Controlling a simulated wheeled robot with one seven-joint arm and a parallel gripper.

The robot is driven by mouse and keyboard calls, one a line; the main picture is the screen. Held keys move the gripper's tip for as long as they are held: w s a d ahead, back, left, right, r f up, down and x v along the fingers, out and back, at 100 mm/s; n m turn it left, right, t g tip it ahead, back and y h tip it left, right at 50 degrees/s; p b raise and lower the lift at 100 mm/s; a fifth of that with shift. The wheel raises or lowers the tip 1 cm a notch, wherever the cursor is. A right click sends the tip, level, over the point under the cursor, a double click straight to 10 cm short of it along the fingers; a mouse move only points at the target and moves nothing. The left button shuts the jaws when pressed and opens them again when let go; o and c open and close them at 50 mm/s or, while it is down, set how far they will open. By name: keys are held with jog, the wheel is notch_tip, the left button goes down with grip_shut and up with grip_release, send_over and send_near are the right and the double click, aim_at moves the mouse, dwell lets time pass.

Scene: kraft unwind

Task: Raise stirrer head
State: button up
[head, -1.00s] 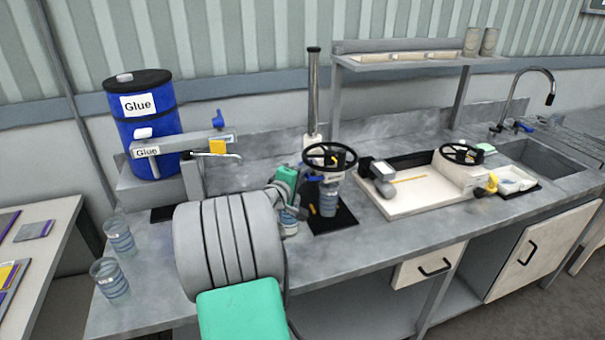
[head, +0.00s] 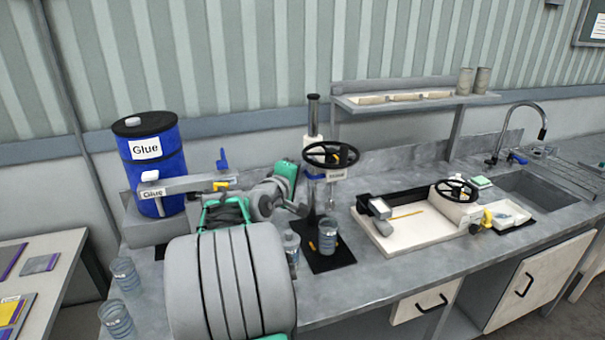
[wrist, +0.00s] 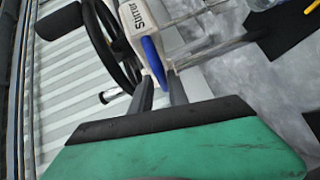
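The stirrer (head: 331,155) stands upright on the counter, with a black handwheel and a grey column (head: 313,115). Its head sits high on the column, well above the glass beaker (head: 328,238) on the black base (head: 335,258). In the wrist view the white stirrer head (wrist: 142,22) carries a blue handle (wrist: 153,58). My gripper (wrist: 161,82) has its two dark fingers on either side of this handle and looks shut on it. In the head view my arm partly hides the gripper beside the stirrer.
A blue glue drum (head: 150,165) with its dispenser stands left. Two glasses (head: 124,274) are near the counter's left front. A white tray machine (head: 410,225) is right of the stirrer, with a sink (head: 545,190) beyond. A shelf (head: 415,100) is behind.

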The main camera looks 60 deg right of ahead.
jog(key=shift+o, duration=0.5)
jog(key=shift+r, duration=0.25)
jog(key=a+b, duration=0.2)
jog(key=a, duration=0.5)
jog(key=shift+a+r, duration=0.4)
